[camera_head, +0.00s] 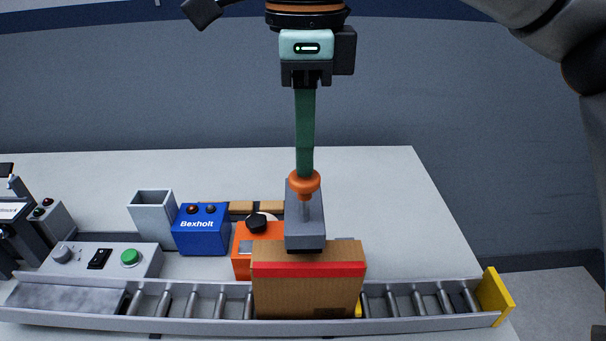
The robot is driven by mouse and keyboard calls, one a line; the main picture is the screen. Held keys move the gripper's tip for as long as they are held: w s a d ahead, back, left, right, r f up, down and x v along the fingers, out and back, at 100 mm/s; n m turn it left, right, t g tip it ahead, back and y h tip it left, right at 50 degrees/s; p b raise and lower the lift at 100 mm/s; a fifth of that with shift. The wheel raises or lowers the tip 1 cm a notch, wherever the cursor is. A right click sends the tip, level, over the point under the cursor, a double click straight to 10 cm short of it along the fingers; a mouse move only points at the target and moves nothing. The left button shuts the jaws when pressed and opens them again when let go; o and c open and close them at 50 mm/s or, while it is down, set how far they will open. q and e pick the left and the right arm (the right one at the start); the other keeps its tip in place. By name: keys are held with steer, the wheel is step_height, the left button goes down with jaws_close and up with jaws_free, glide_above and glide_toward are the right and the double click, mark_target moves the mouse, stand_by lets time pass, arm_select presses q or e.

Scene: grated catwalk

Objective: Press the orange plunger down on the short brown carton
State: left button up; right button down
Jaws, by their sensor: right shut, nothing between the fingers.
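The brown carton (300,300) with a red band near its top stands on the roller conveyor. A grey device (304,228) with a dark lower edge sits at the carton's top edge, overlapping it in the view. The orange plunger (304,184), a rounded knob on a narrower orange neck, is at the upper end of this device. My right gripper (305,170) points straight down with its green fingers shut and empty. Its tips are right at the knob's top; I cannot tell whether they touch it. My left gripper is not in view.
The roller conveyor (420,317) runs along the table front, with a yellow end stop (493,295) at right. Behind it are a blue Bexholt box (201,235), a grey bin (152,219), an orange block (242,262) and a control panel (95,274). The table's right side is clear.

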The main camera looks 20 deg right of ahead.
steer(key=shift+f+b, duration=0.85)
steer(key=shift+f, duration=0.45)
steer(key=shift+r, duration=0.1)
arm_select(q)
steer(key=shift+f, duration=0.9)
arm_select(e)
step_height(320, 180, up, 2)
steer(key=p, duration=0.2)
steer(key=shift+r+p, duration=0.25)
steer(key=shift+p, duration=0.05)
steer(key=shift+r, duration=0.35)
arm_select(q)
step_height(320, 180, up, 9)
steer(key=p, duration=0.6)
arm_select(e)
step_height(320, 180, up, 6)
steer(key=shift+r, duration=0.15)
